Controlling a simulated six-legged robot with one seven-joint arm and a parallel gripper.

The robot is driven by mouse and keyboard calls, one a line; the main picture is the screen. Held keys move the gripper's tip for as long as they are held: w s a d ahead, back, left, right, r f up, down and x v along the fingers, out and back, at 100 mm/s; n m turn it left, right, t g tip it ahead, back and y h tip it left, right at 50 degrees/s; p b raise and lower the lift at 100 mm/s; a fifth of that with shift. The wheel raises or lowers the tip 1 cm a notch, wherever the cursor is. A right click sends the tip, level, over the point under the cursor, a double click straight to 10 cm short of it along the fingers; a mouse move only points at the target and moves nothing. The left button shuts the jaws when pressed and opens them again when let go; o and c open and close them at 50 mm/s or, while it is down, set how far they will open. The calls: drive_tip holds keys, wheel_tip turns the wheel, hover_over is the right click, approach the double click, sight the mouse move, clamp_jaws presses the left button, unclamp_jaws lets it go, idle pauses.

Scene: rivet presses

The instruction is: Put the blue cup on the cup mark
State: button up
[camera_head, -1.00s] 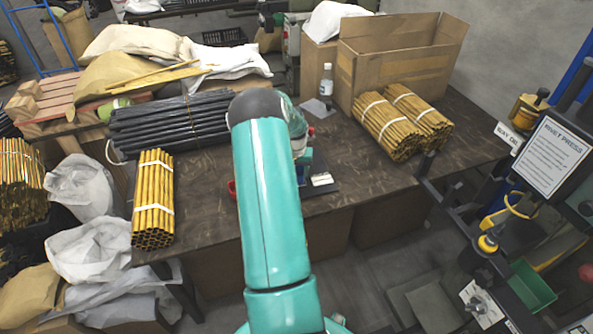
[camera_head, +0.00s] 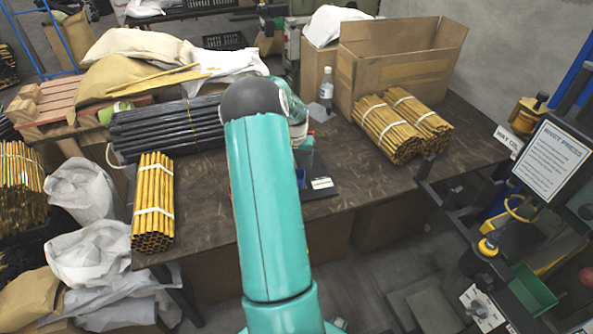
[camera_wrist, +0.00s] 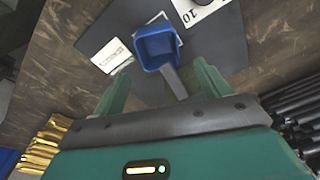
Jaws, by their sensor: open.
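The blue cup (camera_wrist: 157,45) shows in the wrist view, its open square mouth toward the camera, just beyond my fingertips. A grey bar runs from it toward my palm. My gripper (camera_wrist: 161,72) is open, with one green finger on each side of that bar and nothing visibly clamped. In the head view a small blue part of the cup (camera_head: 301,178) shows beside my arm, which hides the rest and my gripper. The cup is over or on a dark mat (camera_wrist: 225,38) with white printed labels (camera_wrist: 112,55). I cannot tell which marking is the cup mark.
Gold tube bundles (camera_head: 152,202) and black rods (camera_head: 165,125) lie on the table left of my arm. A clear bottle (camera_head: 326,88), a cardboard box (camera_head: 400,65) and more gold bundles (camera_head: 388,128) stand at right. The table (camera_head: 350,165) right of the mat is clear.

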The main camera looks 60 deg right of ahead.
drive_tip(key=shift+s+a+r, duration=0.1)
drive_tip(key=shift+a+r, duration=0.05)
drive_tip(key=shift+r, duration=1.05)
drive_tip(key=shift+a+r, duration=0.1)
drive_tip(key=shift+r, duration=1.05)
drive_tip(key=w+a+r+n+t, duration=0.1)
drive_tip(key=w+a+r+n, duration=0.1)
drive_tip(key=w+a+r, duration=0.5)
drive_tip(key=w+a+r+n+t, duration=0.15)
drive_tip(key=a+r, duration=0.35)
drive_tip(key=a, duration=0.6)
drive_tip(key=w+a+r+n, duration=0.2)
drive_tip(key=w+a+r, duration=0.3)
drive_tip(key=a, duration=0.4)
drive_tip(key=s+a+r+n+t, duration=0.1)
drive_tip(key=s+a+r+n, duration=0.1)
drive_tip(key=a, duration=0.8)
drive_tip(key=s+a+r+n, duration=0.2)
drive_tip(key=s+a+n, duration=0.1)
drive_tip(key=s+a, duration=0.4)
drive_tip(key=s+a+r+n+t+y, duration=0.1)
drive_tip(key=s+a, duration=0.4)
drive_tip(key=a, duration=0.8)
drive_tip(key=r+n, duration=0.1)
drive_tip(key=n, duration=0.1)
drive_tip(key=shift+a+r+n+t, duration=0.3)
drive_tip(key=shift+n+t, duration=0.05)
